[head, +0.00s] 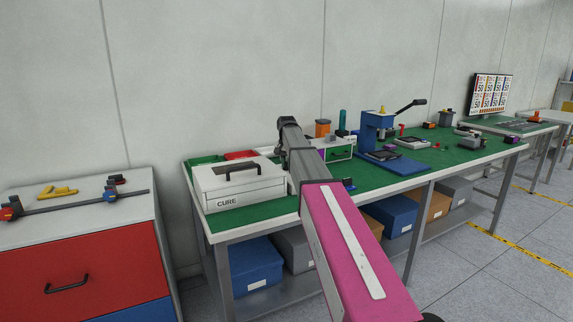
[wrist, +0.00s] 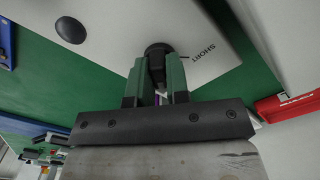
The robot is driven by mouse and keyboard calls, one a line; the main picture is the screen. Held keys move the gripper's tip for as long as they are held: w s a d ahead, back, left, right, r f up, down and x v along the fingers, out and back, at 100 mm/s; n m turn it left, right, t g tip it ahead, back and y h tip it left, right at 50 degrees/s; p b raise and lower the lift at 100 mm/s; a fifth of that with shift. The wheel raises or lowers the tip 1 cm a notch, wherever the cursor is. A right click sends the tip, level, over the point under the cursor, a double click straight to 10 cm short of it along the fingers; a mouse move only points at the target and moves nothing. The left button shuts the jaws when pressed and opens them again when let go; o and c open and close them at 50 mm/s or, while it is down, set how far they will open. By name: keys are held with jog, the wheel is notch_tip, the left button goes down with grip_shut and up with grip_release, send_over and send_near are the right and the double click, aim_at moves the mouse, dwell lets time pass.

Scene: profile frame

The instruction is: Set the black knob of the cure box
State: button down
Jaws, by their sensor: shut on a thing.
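The cure box (head: 243,188) is a white box marked CURE with a dark handle on its lid, on the left part of the green-topped bench in the head view. In the wrist view a pale panel (wrist: 195,25) carries the word SHORT. The black knob (wrist: 155,48) stands on this panel, left of that word. My gripper (wrist: 157,68) has its two green fingers on either side of the knob and is shut on it. The knob's pointer direction cannot be made out. In the head view my arm hides the fingers and the knob.
A round black part (wrist: 71,30) sits on the panel left of the knob. A red tray (head: 240,155) lies behind the cure box. A small box with a green drawer (head: 338,150) and a blue press (head: 376,130) stand to the right. A red-fronted cabinet (head: 85,270) is at left.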

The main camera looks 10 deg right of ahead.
aim_at(286, 162)
jog(key=shift+m, duration=0.3)
jog(key=c, duration=1.1)
grip_release()
notch_tip(286, 162, up, 11)
jog(key=shift+f, duration=0.1)
